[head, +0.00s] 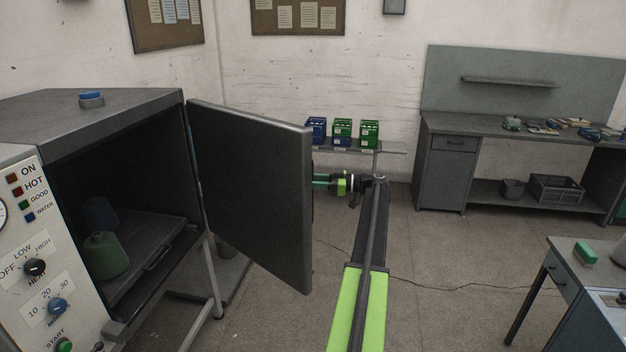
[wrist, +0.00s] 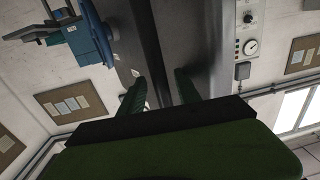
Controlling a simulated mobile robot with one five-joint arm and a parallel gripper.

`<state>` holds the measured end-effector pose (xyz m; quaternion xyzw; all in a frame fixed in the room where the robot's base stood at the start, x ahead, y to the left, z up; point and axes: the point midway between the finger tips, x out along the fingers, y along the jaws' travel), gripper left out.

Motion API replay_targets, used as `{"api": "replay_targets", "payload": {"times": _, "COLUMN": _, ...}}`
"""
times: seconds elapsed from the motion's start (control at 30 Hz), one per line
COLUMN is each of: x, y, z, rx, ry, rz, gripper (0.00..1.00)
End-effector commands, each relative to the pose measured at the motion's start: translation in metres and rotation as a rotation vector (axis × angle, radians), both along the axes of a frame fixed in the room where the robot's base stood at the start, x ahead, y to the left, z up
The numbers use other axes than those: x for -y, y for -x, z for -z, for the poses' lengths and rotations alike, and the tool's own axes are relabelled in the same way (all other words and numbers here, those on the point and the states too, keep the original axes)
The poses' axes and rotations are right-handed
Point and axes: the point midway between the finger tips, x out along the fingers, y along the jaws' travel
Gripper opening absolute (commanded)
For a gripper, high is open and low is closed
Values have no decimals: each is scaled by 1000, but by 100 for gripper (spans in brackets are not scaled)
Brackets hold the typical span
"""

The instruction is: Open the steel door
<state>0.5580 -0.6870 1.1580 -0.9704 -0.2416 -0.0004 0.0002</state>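The steel door (head: 250,190) of the grey cabinet (head: 110,105) stands wide open in the head view, swung out to the right from its hinge side. The cabinet's dark inside shows, with a green cone (head: 104,255) and a darker blue cone (head: 100,214) in it. My gripper (head: 318,182) is at the door's right edge, on its outer side, and the door hides its fingertips. In the wrist view my two green fingers (wrist: 160,90) stand apart, with grey metal surfaces behind the gap. I see no handle between them, and cannot tell whether they touch the door.
The control panel (head: 30,255) is left of the opening. A shelf (head: 390,148) with blue and green boxes (head: 342,132) stands behind my arm. A workbench (head: 445,165) is at the back right, and a table (head: 565,260) at the near right. Floor is clear between them.

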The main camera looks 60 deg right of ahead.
Motion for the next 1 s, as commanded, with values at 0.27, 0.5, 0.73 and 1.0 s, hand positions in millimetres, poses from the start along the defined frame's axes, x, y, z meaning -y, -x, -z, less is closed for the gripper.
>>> {"api": "replay_targets", "payload": {"times": 0.27, "x": 3, "y": 5, "z": 0, "rx": -1, "ry": 0, "rz": 2, "gripper": 40}}
{"api": "replay_targets", "payload": {"times": 0.5, "x": 30, "y": 52, "z": 0, "rx": 0, "ry": 0, "rz": 4, "gripper": 40}}
{"api": "replay_targets", "payload": {"times": 0.73, "x": 60, "y": 108, "z": 0, "rx": 0, "ry": 0, "rz": 2, "gripper": 40}}
{"api": "replay_targets", "payload": {"times": 1.0, "x": 80, "y": 147, "z": 0, "rx": 0, "ry": 0, "rz": -1, "gripper": 40}}
